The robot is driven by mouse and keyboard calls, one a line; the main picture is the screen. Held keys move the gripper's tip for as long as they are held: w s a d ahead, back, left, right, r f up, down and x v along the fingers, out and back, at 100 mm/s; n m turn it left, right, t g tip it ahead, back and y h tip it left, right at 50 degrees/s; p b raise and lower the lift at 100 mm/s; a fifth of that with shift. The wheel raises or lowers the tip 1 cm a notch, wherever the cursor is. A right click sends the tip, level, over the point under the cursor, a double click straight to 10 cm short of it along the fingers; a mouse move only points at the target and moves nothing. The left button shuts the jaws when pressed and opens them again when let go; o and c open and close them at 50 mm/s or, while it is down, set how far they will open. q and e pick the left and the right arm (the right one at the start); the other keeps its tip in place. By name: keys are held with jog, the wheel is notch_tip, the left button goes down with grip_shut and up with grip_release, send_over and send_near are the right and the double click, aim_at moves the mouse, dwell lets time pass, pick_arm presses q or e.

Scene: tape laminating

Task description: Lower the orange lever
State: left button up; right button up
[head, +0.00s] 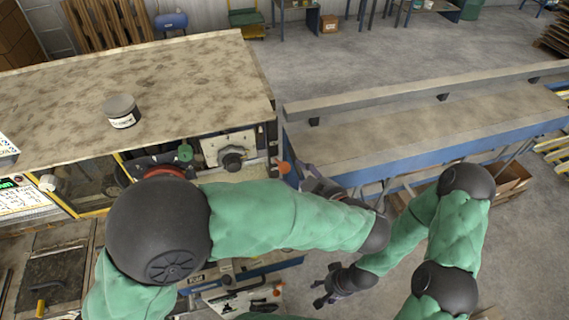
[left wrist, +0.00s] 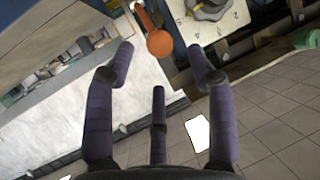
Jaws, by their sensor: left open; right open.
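The orange lever (head: 284,168) sticks out at the right end of the machine, below the tabletop corner. In the left wrist view the lever (left wrist: 158,42) shows a round orange knob on a short orange arm. My left gripper (head: 308,174) is open just right of the lever in the head view. In the left wrist view the knob appears between its two upper fingertips, with the third finger below; I cannot tell whether any finger touches it. My right gripper (head: 322,294) is open and empty, low over the floor.
A dial on a white plate (head: 232,158) sits left of the lever. A long blue-sided bench (head: 400,135) lies to the right. My left arm hides part of the machine front.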

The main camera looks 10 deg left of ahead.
aim_at(288, 171)
pick_arm(q)
jog(key=x, duration=0.7)
jog(key=shift+w+f, duration=0.1)
jog(key=shift+c, duration=0.3)
grip_shut()
